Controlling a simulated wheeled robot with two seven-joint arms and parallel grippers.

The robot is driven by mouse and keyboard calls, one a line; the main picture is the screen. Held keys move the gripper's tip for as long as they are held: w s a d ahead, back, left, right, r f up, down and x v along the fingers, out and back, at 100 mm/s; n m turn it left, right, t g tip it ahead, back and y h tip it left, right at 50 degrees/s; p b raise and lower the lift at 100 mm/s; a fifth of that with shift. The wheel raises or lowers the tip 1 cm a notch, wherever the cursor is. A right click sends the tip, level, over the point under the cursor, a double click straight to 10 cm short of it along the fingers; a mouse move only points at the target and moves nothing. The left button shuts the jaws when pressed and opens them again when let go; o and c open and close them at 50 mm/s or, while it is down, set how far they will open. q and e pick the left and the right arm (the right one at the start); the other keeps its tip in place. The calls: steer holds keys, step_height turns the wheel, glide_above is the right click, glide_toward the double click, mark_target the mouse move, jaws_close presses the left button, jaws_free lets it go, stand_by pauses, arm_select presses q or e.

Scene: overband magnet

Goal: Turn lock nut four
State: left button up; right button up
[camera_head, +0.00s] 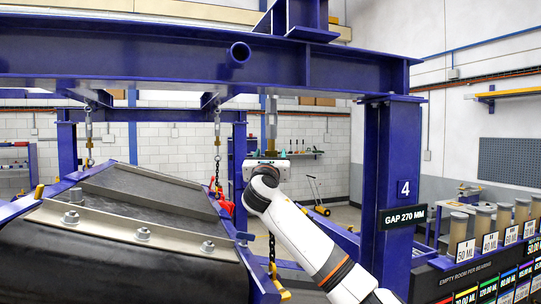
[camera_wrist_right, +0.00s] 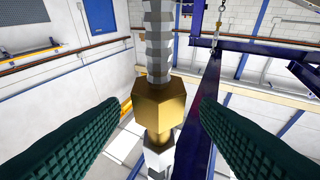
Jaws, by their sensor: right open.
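Lock nut four is the brass hex nut (camera_wrist_right: 160,103) on a grey threaded rod (camera_wrist_right: 160,45) in the right wrist view. In the head view a brass piece (camera_head: 271,124) on the hanging rod shows just above my right gripper (camera_head: 268,156), beside the post marked 4 (camera_head: 404,188). My right gripper (camera_wrist_right: 162,108) is open, with one dark green ribbed finger on each side of the nut. Gaps show between the fingers and the nut, so it is not gripped. My left gripper is not in view.
A blue beam (camera_head: 190,55) crosses above my right arm, and the blue post (camera_head: 390,150) with a "GAP 270 MM" sign (camera_head: 404,216) stands to its right. The black magnet body (camera_head: 110,255) lies at left. Capped cylinders (camera_head: 482,222) stand on a rack at right.

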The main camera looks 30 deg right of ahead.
steer(key=shift+s+a+b, duration=0.35)
steer(key=shift+s+a, duration=0.55)
steer(key=shift+s, duration=0.2)
steer(key=shift+s+a+b, duration=0.35)
steer(key=shift+s+a, duration=0.5)
steer(key=shift+s, duration=0.2)
steer(key=o, duration=0.6)
steer(key=shift+c, duration=0.2)
steer(key=b+v, duration=0.5)
steer(key=v, duration=0.7)
steer(key=shift+b, duration=0.4)
steer(key=shift+d, duration=0.1)
